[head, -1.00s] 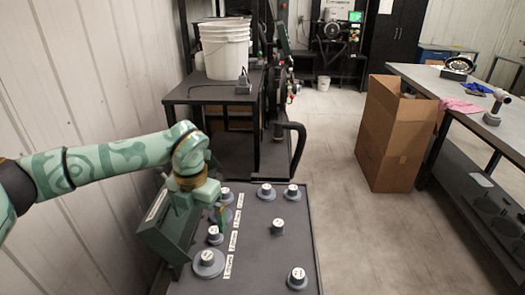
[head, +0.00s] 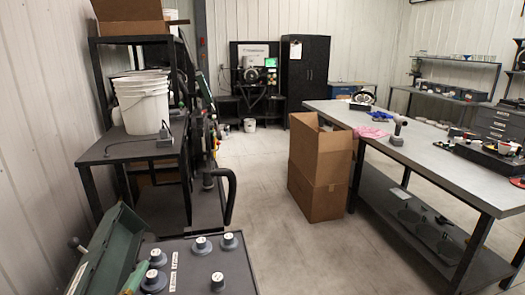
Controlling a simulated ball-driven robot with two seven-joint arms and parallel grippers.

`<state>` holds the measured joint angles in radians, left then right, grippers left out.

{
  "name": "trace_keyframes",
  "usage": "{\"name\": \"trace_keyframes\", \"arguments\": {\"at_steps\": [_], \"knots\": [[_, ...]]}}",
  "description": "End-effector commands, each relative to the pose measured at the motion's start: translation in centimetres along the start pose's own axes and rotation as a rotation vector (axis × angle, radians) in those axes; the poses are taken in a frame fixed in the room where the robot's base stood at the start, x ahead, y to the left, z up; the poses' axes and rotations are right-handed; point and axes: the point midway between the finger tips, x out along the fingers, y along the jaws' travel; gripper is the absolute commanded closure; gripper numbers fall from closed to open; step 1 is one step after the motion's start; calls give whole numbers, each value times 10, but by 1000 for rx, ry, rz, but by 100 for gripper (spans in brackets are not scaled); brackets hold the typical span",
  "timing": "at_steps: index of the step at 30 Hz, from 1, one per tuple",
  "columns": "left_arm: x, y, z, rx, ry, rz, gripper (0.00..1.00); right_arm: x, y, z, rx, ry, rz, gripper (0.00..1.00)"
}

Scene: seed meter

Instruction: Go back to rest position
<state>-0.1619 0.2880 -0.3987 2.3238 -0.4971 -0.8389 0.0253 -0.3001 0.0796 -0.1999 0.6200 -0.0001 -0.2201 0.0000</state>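Neither of my grippers shows in the head view, so I cannot see whether they are open or shut. A dark cart top (head: 235,262) with several grey knobbed weights (head: 218,280) and white label strips stands at the lower left. A dark green box (head: 103,252) sits at the cart's left edge. A small lighter green piece (head: 135,277) lies between the box and the weights; I cannot tell what it is.
A black shelf with stacked white buckets (head: 142,100) stands at left beyond the cart. The cart's black handle (head: 231,195) rises at its far edge. A cardboard box (head: 318,168) stands beside a long grey workbench (head: 430,150) at right. The floor between is clear.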

Motion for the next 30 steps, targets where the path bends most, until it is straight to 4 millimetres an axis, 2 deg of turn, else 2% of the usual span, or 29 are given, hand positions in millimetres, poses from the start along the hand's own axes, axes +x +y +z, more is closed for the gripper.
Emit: {"name": "trace_keyframes", "arguments": {"at_steps": [1, 3, 6, 9, 15, 18, 23, 26, 29, 30], "knots": [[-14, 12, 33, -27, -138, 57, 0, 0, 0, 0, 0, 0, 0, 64], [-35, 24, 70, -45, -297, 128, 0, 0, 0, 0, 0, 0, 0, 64], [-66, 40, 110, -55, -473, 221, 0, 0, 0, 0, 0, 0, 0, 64], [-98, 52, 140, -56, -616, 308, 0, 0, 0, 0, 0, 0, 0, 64], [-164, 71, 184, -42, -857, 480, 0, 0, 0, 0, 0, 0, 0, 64], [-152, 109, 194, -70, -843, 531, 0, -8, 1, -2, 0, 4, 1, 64], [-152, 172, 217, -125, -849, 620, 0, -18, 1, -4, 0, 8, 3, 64], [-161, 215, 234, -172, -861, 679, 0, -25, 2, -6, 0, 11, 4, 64], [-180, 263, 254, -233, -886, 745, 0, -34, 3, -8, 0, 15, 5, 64], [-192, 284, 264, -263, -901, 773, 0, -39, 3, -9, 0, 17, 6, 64]]}}
